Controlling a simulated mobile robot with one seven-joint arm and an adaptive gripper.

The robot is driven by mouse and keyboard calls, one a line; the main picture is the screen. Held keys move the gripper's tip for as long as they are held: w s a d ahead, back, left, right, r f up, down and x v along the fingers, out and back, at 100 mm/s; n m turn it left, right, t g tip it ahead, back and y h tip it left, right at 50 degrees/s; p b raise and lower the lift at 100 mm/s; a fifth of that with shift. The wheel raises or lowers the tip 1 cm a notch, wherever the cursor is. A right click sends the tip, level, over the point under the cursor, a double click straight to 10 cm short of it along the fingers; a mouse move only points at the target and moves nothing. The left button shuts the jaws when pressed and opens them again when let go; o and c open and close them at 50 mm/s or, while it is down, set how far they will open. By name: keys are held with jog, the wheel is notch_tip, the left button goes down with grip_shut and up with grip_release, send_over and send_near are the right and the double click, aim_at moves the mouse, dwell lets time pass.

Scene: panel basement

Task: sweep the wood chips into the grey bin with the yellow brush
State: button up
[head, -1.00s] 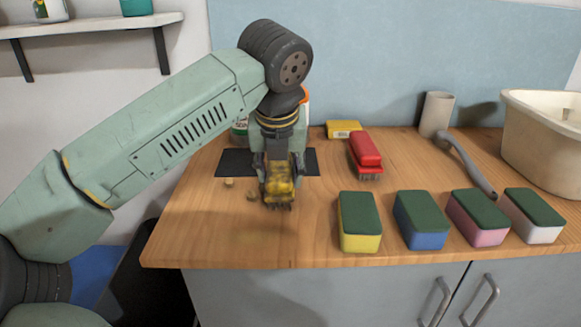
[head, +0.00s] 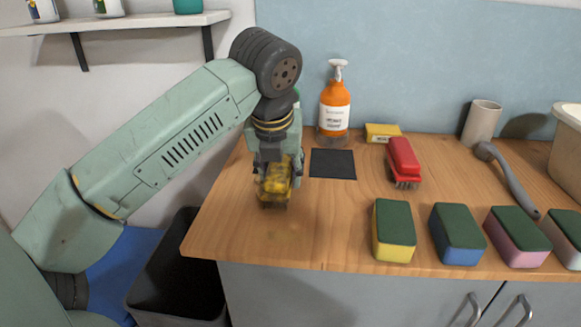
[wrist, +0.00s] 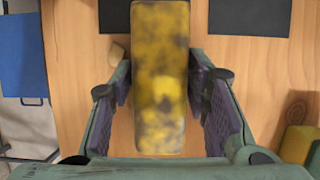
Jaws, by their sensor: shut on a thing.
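My gripper (head: 277,172) is shut on the yellow brush (head: 276,182), a worn yellow block with dark stains and bristles facing down. The brush is low over the left part of the wooden counter; I cannot tell whether its bristles touch the wood. It fills the middle of the wrist view (wrist: 160,80), between my fingers. One small pale wood chip (wrist: 117,52) lies left of the brush in the wrist view. No chips show in the head view; the gripper may hide them. A dark grey open bin (head: 178,300) stands on the floor beside the counter's left side.
Several sponges (head: 394,230) line the front edge. The counter's front left is clear.

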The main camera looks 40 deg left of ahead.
jog(key=shift+s+a, duration=1.2)
jog(key=shift+a, duration=0.75)
jog(key=shift+s+a, duration=1.15)
jog(key=shift+a, duration=0.75)
jog(key=shift+s+a, duration=1.2)
jog(key=shift+a, duration=0.75)
jog(key=shift+r+p, duration=1.65)
jog(key=shift+r, duration=1.25)
